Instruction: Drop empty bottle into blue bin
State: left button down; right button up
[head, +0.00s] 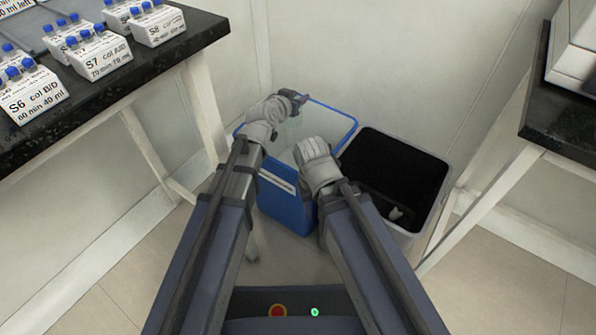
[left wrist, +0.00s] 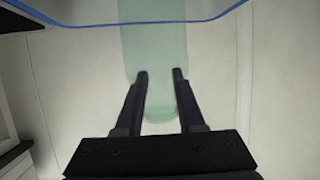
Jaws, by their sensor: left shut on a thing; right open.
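The blue bin (head: 285,208), with a blue rim and a white label, stands on the floor between the two tables. My left gripper (head: 299,99) is over the far part of its opening. In the left wrist view the left gripper (left wrist: 160,76) is shut on a pale green, see-through bottle (left wrist: 152,45). The bottle shows only faintly in the head view. The bin's blue rim (left wrist: 215,17) crosses the top of the left wrist view. My right gripper (head: 312,150) is over the right side of the blue bin; it is open, its fingers hard to make out.
A grey bin (head: 440,190) with a dark inside stands right of the blue one, a small pale item (head: 395,213) in it. A dark-topped table (head: 150,70) at left holds labelled racks of blue-capped vials. Another table (head: 560,125) stands at right.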

pick_arm(q)
jog(key=shift+f+b, duration=0.4)
jog(key=shift+f, duration=0.4)
pick_arm(e)
jog(key=shift+f, duration=0.8)
pick_arm(q)
jog(key=shift+c, duration=2.2)
grip_release()
jog(key=shift+s, duration=0.15)
jog(key=p+v, duration=0.3)
jog(key=v, duration=0.4)
jog(key=shift+s+r, duration=0.2)
pick_arm(e)
notch_tip(320, 180, up, 3)
pick_arm(q)
jog(key=shift+s+a, duration=0.1)
